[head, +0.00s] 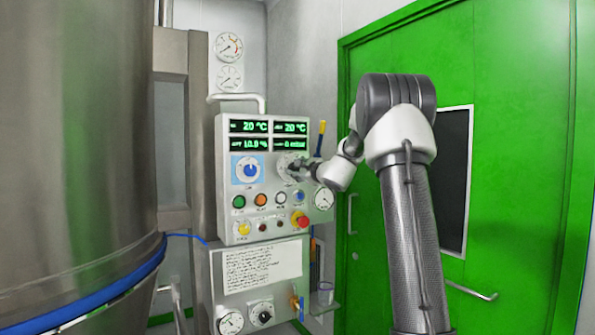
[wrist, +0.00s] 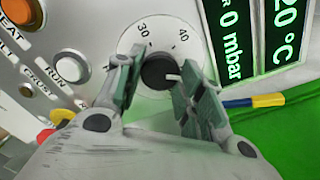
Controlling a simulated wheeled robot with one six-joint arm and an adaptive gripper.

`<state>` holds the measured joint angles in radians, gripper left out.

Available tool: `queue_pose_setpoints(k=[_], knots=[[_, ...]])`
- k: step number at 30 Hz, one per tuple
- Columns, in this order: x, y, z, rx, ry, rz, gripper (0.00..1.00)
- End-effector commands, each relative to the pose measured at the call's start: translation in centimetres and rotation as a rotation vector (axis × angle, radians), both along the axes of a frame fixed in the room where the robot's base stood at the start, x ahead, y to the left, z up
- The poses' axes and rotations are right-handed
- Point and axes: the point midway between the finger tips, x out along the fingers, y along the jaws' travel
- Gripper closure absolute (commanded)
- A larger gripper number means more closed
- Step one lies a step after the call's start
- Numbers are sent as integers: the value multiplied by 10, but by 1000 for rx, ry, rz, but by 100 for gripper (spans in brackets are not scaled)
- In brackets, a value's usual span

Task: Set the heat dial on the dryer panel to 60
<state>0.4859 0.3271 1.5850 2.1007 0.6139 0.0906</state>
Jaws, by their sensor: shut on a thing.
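The dial in my grip has a black knob (wrist: 158,73) with a white pointer mark and a round white scale plate (wrist: 136,36). In the wrist view the numbers 30 and 40 show on the plate; the pointer faces right, and my fingers hide other numbers. No name label on this dial is readable. My gripper (wrist: 154,82) has a finger on each side of the knob and is shut on it.
A blue-backed dial (head: 246,170) is left of the gripped one. Green displays (head: 290,128) sit above. Several buttons and a red emergency stop (head: 299,219) are below. A blue-and-yellow handle (head: 320,138) stands right. A steel vessel (head: 80,150) fills the left; a green door (head: 510,140) is behind.

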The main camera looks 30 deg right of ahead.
Motion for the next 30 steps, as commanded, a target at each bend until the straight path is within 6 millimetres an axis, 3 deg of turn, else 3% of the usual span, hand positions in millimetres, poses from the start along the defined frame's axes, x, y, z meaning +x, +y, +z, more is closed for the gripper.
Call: queue_pose_setpoints(k=[30], knots=[[0, 0, -4, 891, 35, -3, 86]])
